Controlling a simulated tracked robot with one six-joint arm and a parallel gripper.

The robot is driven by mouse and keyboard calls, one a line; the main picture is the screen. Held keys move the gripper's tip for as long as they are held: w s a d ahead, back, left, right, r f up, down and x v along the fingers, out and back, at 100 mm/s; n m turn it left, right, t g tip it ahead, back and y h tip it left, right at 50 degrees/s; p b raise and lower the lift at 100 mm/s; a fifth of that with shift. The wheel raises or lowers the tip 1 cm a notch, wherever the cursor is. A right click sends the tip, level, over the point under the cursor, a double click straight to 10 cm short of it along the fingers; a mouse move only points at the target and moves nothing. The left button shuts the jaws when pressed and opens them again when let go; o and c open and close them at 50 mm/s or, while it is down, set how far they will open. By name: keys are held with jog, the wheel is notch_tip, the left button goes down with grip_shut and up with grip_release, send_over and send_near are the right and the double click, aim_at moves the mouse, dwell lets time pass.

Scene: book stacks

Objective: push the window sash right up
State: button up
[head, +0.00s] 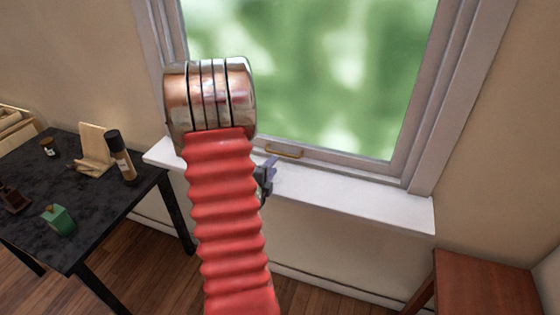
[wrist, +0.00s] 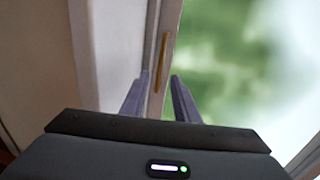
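The window sash (head: 345,167) has a grey frame around a pane of blurred green, and its bottom rail sits low, close to the white sill. A brass handle (head: 284,151) is on that rail. In the wrist view the handle (wrist: 163,57) runs lengthwise beyond the fingertips, roughly in line with the gap between them. In the head view my gripper (head: 269,166) is mostly hidden behind my red arm, with a fingertip just below the handle's left end. Contact cannot be told.
The white window sill (head: 350,200) runs below the sash. A black table (head: 100,200) at left holds a dark bottle (head: 120,157), a wooden stand (head: 93,150), a green bottle (head: 58,219) and other small items. A reddish wooden table (head: 485,285) stands at lower right.

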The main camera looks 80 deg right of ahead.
jog(key=x, duration=0.7)
jog(key=shift+s+d, duration=0.1)
jog(key=shift+d, duration=0.15)
jog(key=shift+c, duration=0.3)
jog(key=shift+f, duration=0.1)
grip_shut()
